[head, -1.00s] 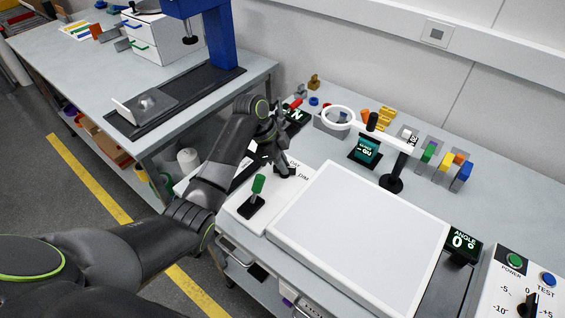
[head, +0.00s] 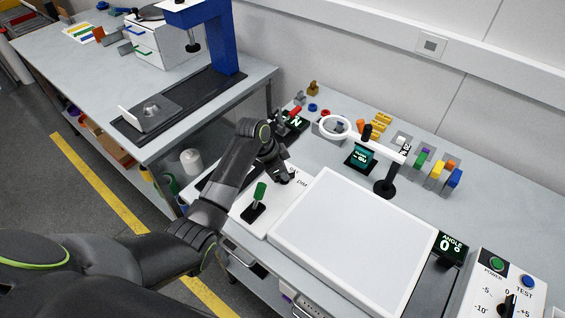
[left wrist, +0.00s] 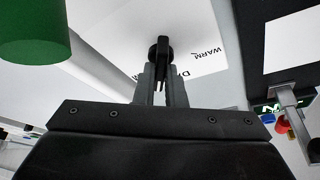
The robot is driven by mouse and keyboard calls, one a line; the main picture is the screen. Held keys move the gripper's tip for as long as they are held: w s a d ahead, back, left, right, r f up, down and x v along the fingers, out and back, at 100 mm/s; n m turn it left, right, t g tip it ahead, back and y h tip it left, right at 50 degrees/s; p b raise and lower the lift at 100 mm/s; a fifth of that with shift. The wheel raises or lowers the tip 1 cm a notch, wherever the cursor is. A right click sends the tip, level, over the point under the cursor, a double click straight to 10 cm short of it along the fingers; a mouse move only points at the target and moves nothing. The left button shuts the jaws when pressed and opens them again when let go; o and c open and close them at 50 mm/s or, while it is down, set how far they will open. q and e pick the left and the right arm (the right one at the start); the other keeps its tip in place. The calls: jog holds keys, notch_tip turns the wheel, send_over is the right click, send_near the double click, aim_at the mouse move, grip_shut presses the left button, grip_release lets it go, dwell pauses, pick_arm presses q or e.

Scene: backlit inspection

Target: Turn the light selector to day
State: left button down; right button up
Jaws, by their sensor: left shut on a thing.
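The light selector's black knob (left wrist: 161,50) stands on a white control plate (head: 277,208). The left wrist view shows it between the tips of my left gripper (left wrist: 161,80), which is shut on it. The word WARM is printed beyond the knob and a partly covered word starting with D shows beside the fingers. In the head view my left gripper (head: 284,178) covers most of the knob, and DIM is readable to its right. The knob's exact pointing direction is hard to tell. My right gripper is not in view.
A green-handled lever (head: 259,192) stands on the plate close to my left gripper; its green grip (left wrist: 33,30) fills a corner of the wrist view. A large white light panel (head: 350,240) lies to the right. A ring lamp on a stand (head: 385,188) and small coloured parts are behind.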

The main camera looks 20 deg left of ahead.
pick_arm(q)
jog(key=n+p, duration=0.1)
jog(key=p, duration=0.1)
jog(key=n+t+y+p, duration=0.1)
jog(key=n, duration=0.1)
jog(key=shift+s+d+r+n+p, duration=0.1)
jog(key=shift+r+n+p, duration=0.2)
jog(key=shift+p, duration=0.1)
jog(key=shift+f+n+t+y+p, duration=0.15)
jog(key=shift+n+y+p, duration=0.15)
jog(key=shift+n+p, duration=0.45)
jog(key=shift+f+n+t+y+p, duration=0.15)
jog(key=shift+n+y+p, duration=0.15)
jog(key=shift+n+p, duration=0.45)
jog(key=c, duration=1.5)
grip_release()
jog(key=b+v, duration=0.2)
jog(key=v, duration=1.5)
jog(key=shift+r, duration=0.25)
jog(key=shift+s, duration=0.1)
